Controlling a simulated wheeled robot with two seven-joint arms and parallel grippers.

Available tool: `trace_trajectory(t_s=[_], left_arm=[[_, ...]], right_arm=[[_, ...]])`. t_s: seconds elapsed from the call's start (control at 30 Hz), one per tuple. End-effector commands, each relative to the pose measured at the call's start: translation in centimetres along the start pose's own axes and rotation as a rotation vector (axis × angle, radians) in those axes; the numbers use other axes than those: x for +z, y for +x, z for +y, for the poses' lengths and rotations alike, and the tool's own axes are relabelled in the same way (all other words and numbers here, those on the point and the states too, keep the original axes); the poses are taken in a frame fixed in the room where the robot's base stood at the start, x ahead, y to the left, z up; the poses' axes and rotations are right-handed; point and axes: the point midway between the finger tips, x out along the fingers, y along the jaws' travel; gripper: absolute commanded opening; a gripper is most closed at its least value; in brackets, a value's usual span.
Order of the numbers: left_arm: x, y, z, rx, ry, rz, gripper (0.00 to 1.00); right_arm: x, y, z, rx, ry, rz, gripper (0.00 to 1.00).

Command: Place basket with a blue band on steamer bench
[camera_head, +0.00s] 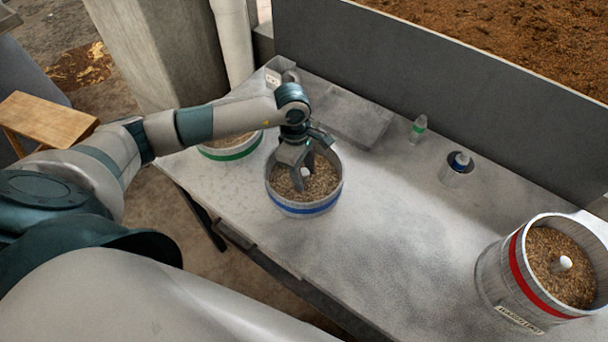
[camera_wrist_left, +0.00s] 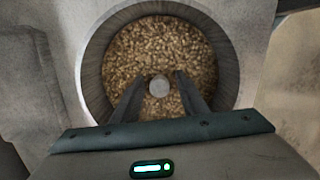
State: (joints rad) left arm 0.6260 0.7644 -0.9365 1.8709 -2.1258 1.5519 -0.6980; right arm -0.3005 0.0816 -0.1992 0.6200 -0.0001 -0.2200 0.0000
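The basket with a blue band (camera_head: 304,209) is a round grey tub of grain standing on the grey bench (camera_head: 400,240). A small white knob sticks up from the middle of its grain. It also shows in the left wrist view, where its rim (camera_wrist_left: 90,80) circles the grain and the knob (camera_wrist_left: 159,86) is central. My left gripper (camera_head: 305,176) reaches down into this basket. Its two fingers stand on either side of the knob, with visible gaps in the left wrist view (camera_wrist_left: 160,92). It is open and holds nothing. My right gripper is out of view.
A green-banded basket (camera_head: 232,153) stands close behind my left arm. A red-banded basket (camera_head: 515,267) with a knob stands at the right. A small bottle (camera_head: 418,129), a metal cup (camera_head: 457,170) and a flat grey slab (camera_head: 352,122) sit near the back wall. The bench middle is clear.

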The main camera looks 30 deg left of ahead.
Motion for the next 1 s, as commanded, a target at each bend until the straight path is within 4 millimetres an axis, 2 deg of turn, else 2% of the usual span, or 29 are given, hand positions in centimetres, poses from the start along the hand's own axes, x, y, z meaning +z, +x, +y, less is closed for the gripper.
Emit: trace_trajectory(t_s=[0.17, 0.6, 0.8, 1.0], left_arm=[[-0.1, -2.2, 0.1, 0.005, 0.002, 0.0, 0.4], [0.0, -9.6, 0.1, 0.004, 0.001, 0.0, 0.4], [0.0, -11.0, 0.0, 0.0, 0.0, 0.0, 0.4], [0.0, -11.2, 0.0, 0.0, 0.0, 0.0, 0.4]], right_arm=[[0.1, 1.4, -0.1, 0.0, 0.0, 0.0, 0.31], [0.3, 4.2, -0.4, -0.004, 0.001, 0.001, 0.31], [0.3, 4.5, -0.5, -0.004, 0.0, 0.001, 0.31], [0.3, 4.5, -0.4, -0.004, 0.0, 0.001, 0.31]])
